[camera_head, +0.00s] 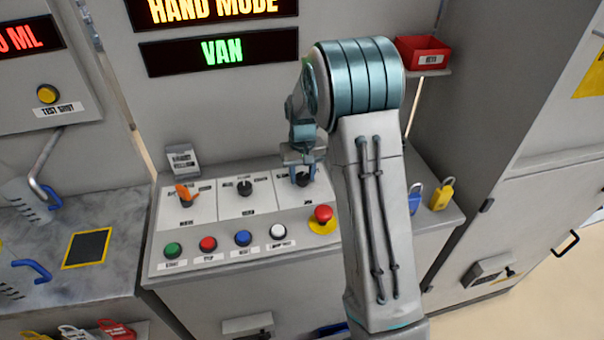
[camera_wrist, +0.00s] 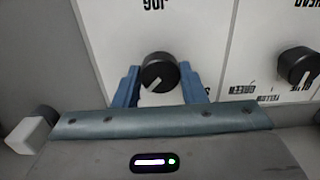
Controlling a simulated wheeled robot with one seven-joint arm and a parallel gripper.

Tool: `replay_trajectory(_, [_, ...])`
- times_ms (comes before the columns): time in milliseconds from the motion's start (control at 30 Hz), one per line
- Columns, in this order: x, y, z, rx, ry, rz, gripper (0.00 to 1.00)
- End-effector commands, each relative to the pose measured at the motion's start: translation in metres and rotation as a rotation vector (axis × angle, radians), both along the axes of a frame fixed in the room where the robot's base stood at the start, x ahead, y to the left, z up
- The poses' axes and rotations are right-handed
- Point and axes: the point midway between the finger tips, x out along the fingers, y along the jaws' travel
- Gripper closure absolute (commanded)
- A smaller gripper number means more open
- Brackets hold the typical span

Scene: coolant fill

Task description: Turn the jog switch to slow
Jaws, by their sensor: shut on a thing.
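The jog switch (camera_wrist: 159,70) is a round black knob with a white pointer line on a white panel. In the wrist view its "JOG" label shows upside down, and the pointer aims to the lower left of the picture. My gripper (camera_head: 301,171) is over the rightmost knob of the panel in the head view. In the wrist view its two blue fingers are on either side of the jog switch, shut on it. I cannot read any slow marking, and the gripper hides most of the switch in the head view.
A second black knob (camera_head: 244,188) and an orange selector (camera_head: 184,194) sit left of the gripper. In front are green, red, blue and white buttons and a red emergency button (camera_head: 323,213) close to my arm. A display (camera_head: 221,52) above reads "VAN". Padlocks (camera_head: 441,194) stand at right.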

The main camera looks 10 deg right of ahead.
Motion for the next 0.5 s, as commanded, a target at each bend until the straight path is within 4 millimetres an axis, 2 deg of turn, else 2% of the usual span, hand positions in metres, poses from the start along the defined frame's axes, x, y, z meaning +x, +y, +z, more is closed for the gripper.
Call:
replay_trajectory(267, [0.0007, -0.0004, -0.0009, 0.0, -0.003, 0.139, 0.85])
replay_trajectory(500, [0.0007, -0.0002, -0.0005, 0.0, -0.003, 0.352, 0.85])
